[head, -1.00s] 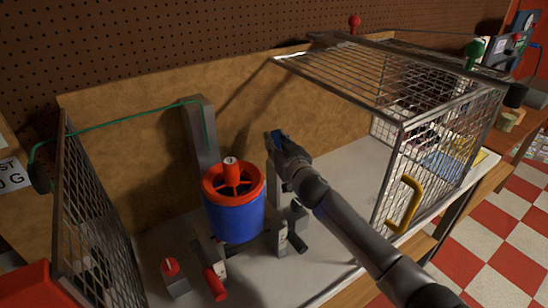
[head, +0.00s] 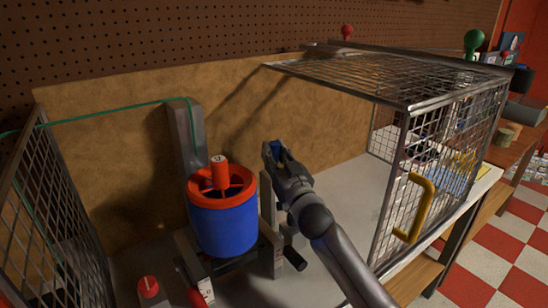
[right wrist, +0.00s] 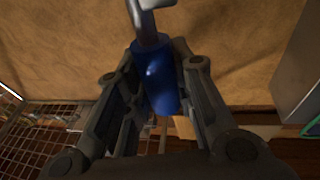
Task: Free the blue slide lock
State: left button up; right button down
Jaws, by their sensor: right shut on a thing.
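The blue slide lock (right wrist: 159,77) is a blue cylinder with a bent grey metal bar (right wrist: 146,22) at its far end. It sits between the fingers of my right gripper (right wrist: 158,95), which is shut on it. In the head view the right gripper (head: 274,155) is to the right of and a little above the ducted rotor, and only a small bit of blue (head: 275,147) shows at its tip. The ducted rotor (head: 222,205) is a blue drum with a red rim and red hub. My left gripper is not in view.
A wire mesh cage (head: 425,150) with a yellow handle (head: 421,208) stands at the right. Another mesh panel (head: 55,215) stands at the left. A grey post (head: 187,140) rises behind the rotor. A red knob (head: 149,286) and dark-handled clamp (head: 294,257) are low in front.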

jog(key=c, duration=1.2)
grip_release()
jog(key=v, duration=0.7)
jog(key=shift+s+f, duration=0.2)
jog(key=shift+d, duration=0.1)
